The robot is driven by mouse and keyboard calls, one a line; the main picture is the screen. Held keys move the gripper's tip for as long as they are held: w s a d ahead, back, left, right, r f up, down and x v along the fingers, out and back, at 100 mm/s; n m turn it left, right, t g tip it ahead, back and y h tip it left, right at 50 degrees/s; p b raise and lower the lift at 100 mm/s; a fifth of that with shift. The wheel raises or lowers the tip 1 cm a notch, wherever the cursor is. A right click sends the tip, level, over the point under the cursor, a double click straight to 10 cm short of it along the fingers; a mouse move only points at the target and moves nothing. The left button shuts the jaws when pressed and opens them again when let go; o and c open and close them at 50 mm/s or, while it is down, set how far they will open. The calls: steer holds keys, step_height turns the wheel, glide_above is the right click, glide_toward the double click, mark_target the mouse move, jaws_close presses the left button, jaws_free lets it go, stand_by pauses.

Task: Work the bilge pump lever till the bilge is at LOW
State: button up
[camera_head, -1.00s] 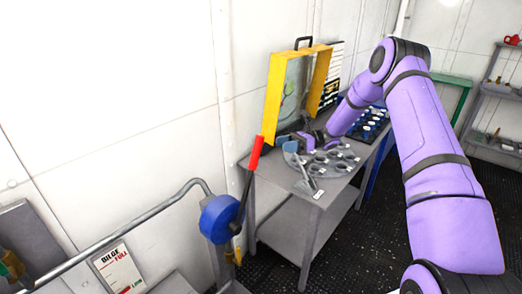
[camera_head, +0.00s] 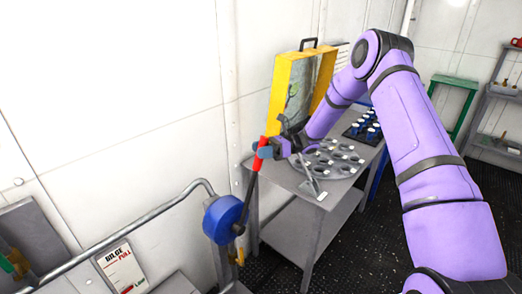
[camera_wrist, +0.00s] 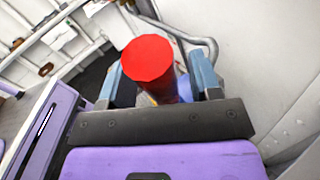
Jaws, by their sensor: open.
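The bilge pump lever (camera_head: 258,158) has a red grip on a dark rod and rises from the blue pump body (camera_head: 222,218), tilted slightly right. My gripper (camera_head: 264,152) is at the red grip. In the wrist view, the red grip (camera_wrist: 148,62) stands between the two blue-grey fingers of my open gripper (camera_wrist: 155,82), closer to the left finger. The bilge gauge (camera_head: 120,267) is a white plate at lower left, marked FULL in red near the top and LOW near the bottom. Its red mark sits near LOW, but the level is too small to read.
A grey table (camera_head: 318,200) stands right of the pump, with a grey holed plate (camera_head: 338,160) and a yellow-framed case (camera_head: 285,95) on it. A grey pipe (camera_head: 120,232) runs from the pump along the wall. The dark floor at right is clear.

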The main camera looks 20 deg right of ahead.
jaws_close()
steer(key=shift+s+a+r, duration=0.25)
steer(key=shift+a, duration=0.2)
steer(key=s+a+n+t+h, duration=0.1)
steer(key=s+a+h, duration=0.2)
steer(key=s+a, duration=0.3)
steer(key=s+a+n+h, duration=0.2)
steer(key=s+a+h, duration=0.2)
steer(key=a, duration=1)
steer(key=shift+s+f+n+t, duration=0.3)
steer(key=shift+s+f+t, duration=0.1)
steer(key=shift+s, duration=1.4)
jaws_free()
steer(key=shift+r, duration=0.1)
